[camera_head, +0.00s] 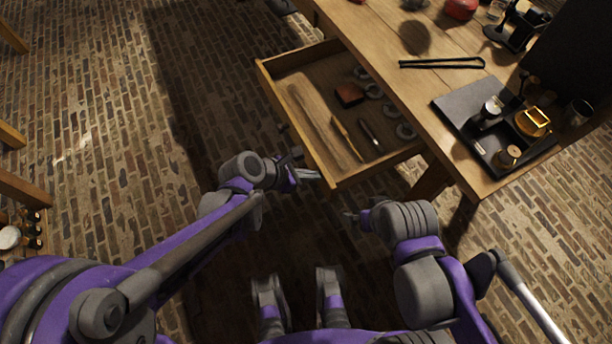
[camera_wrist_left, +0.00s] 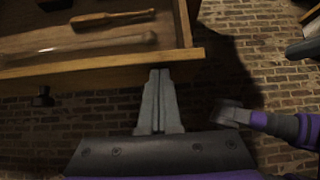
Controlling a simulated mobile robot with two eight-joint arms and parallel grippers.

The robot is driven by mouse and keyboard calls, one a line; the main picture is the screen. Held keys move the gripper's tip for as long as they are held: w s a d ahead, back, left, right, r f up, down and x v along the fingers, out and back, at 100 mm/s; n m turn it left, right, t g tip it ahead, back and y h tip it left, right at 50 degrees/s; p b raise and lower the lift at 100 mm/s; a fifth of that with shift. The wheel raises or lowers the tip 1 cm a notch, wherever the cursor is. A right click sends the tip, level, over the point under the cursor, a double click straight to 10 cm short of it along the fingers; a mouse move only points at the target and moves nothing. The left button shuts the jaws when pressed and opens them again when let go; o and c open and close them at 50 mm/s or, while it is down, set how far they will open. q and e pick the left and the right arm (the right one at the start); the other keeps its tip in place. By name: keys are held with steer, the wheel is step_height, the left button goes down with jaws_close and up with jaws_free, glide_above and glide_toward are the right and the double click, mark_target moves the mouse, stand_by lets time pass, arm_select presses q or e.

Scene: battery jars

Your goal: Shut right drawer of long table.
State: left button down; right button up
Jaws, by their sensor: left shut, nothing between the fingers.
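The open drawer (camera_head: 305,128) of the long table (camera_head: 395,80) is pulled far out and shows its inside. It also shows at the top of the left wrist view (camera_wrist_left: 110,68), with a dark knob (camera_wrist_left: 42,97) on its front. My left gripper (camera_head: 318,175) is shut and empty, close to the near corner of the drawer front. In the left wrist view its fingertips (camera_wrist_left: 159,72) overlap the lower edge of the front near its end; I cannot tell whether they touch. My right gripper (camera_head: 348,214) is below the drawer's near corner, apart from it; its jaw opening is unclear.
The drawer holds a reddish-brown block (camera_head: 349,94), several grey rings and long tools. On the tabletop are a dark tray (camera_head: 470,100) with jars and black tongs (camera_head: 441,63). A table leg (camera_head: 432,182) stands right of the drawer. The brick floor (camera_head: 120,110) at left is mostly clear.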

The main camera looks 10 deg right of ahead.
arm_select(q)
steer(key=w+d, duration=0.3)
steer(key=d, duration=0.7)
steer(key=w+d, duration=0.3)
steer(key=d, duration=0.6)
steer(key=w+d, duration=0.3)
steer(key=d, duration=0.7)
steer(key=shift+w+d, duration=0.3)
steer(key=shift+d+r, duration=0.1)
steer(key=shift+d, duration=0.1)
